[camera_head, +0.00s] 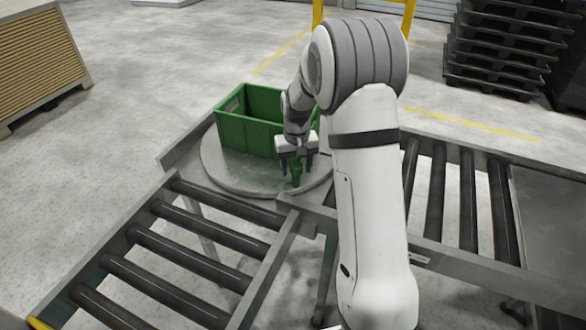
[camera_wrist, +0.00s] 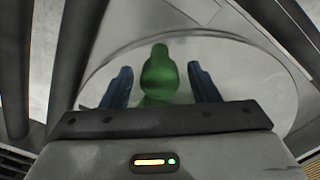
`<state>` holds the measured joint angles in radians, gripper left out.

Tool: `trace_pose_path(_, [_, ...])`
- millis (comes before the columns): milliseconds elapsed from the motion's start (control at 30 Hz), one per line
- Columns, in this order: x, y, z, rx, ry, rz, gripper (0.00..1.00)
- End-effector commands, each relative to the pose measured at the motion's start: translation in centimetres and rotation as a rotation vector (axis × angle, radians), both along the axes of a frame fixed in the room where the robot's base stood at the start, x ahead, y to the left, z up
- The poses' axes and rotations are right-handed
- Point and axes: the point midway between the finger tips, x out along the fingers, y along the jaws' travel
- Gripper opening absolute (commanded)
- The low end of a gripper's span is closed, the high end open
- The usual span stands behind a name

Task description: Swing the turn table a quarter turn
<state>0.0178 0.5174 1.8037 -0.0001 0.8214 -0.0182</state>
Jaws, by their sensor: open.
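The turn table (camera_head: 219,169) is a round grey plate set between two roller conveyors. A green crate (camera_head: 246,131) stands on its far part. A green upright knob (camera_head: 296,174) rises near the plate's front right edge. My gripper (camera_head: 297,165) is above the plate, pointing down at the knob. In the wrist view the green knob (camera_wrist: 158,72) sits between the two blue fingers of my gripper (camera_wrist: 160,88), with a gap on each side. The gripper is open. My arm hides the right part of the turn table in the head view.
A roller conveyor (camera_head: 169,251) runs from the turn table to the front left. Another roller conveyor (camera_head: 455,205) lies to the right. Stacked dark pallets (camera_head: 505,45) and a yellow post (camera_head: 318,14) stand at the back. The floor behind the table is clear.

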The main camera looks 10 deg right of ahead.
Motion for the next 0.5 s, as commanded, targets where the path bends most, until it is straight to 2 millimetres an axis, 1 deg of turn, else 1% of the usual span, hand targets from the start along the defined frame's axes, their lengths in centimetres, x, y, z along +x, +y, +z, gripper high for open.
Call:
trace_pose_path(100, [-0.1, 0.0, -1.2, 0.0, 0.002, 0.0, 0.55])
trace_pose_path(200, [0.0, 0.0, -1.6, 0.0, -0.001, 0.0, 0.55])
trace_pose_path(433, [0.0, 0.0, -1.7, 0.0, -0.001, 0.0, 0.55])
trace_pose_path(467, [0.0, 0.0, -1.7, 0.0, -0.001, 0.0, 0.54])
trace_pose_path(500, [0.0, 0.0, -1.7, 0.0, -0.001, 0.0, 0.51])
